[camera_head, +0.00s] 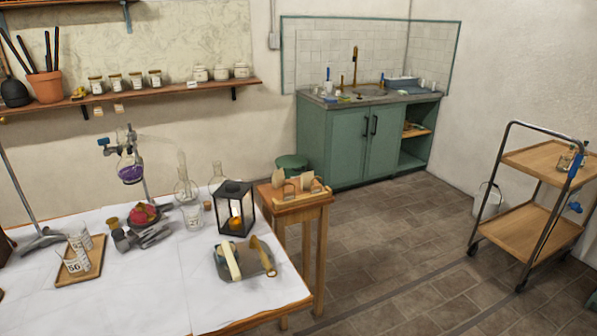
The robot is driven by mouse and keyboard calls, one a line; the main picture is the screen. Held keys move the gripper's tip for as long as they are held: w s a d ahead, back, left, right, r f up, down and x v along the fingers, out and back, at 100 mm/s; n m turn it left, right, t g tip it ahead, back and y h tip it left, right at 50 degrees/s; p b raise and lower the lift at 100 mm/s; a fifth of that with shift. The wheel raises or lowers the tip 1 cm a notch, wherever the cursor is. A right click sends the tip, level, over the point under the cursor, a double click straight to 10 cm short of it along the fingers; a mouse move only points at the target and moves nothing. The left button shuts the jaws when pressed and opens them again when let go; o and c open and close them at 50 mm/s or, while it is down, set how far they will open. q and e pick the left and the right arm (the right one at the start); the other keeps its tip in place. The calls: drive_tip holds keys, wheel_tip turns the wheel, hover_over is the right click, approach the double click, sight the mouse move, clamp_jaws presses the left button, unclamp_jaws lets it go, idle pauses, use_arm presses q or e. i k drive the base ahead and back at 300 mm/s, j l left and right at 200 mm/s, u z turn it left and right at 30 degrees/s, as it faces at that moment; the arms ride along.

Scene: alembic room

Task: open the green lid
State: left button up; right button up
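A round green lid (291,160) tops a green bin (293,173) on the floor, left of the green sink cabinet. The lid looks flat and closed, though it is small in the picture. The small wooden table and the things on it hide the lower part of the bin. Neither of my grippers is in view.
A white-covered table (150,290) with glassware, a black lantern (234,207) and a wooden tray (80,268) fills the lower left. A small wooden table (300,207) stands before the bin. A two-shelf cart (530,235) is at right. The tiled floor between is clear.

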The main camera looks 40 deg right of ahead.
sight(292, 162)
drive_tip(key=i+l+z, duration=0.2)
drive_tip(key=l+z, duration=0.25)
drive_tip(key=i+l+z, duration=0.25)
drive_tip(key=l+z, duration=0.15)
drive_tip(key=l, duration=0.25)
drive_tip(key=i+l+z, duration=0.7)
drive_tip(key=z, duration=0.2)
drive_tip(key=i+l+z, duration=0.2)
drive_tip(key=i+z, duration=0.2)
drive_tip(key=i+u, duration=0.2)
drive_tip(key=i, duration=0.3)
drive_tip(key=i+u, duration=0.2)
drive_tip(key=i, duration=0.35)
drive_tip(key=i+l+u, duration=0.2)
drive_tip(key=i, duration=0.3)
drive_tip(key=i+l+u, duration=0.2)
drive_tip(key=i, duration=0.35)
drive_tip(key=j, duration=0.1)
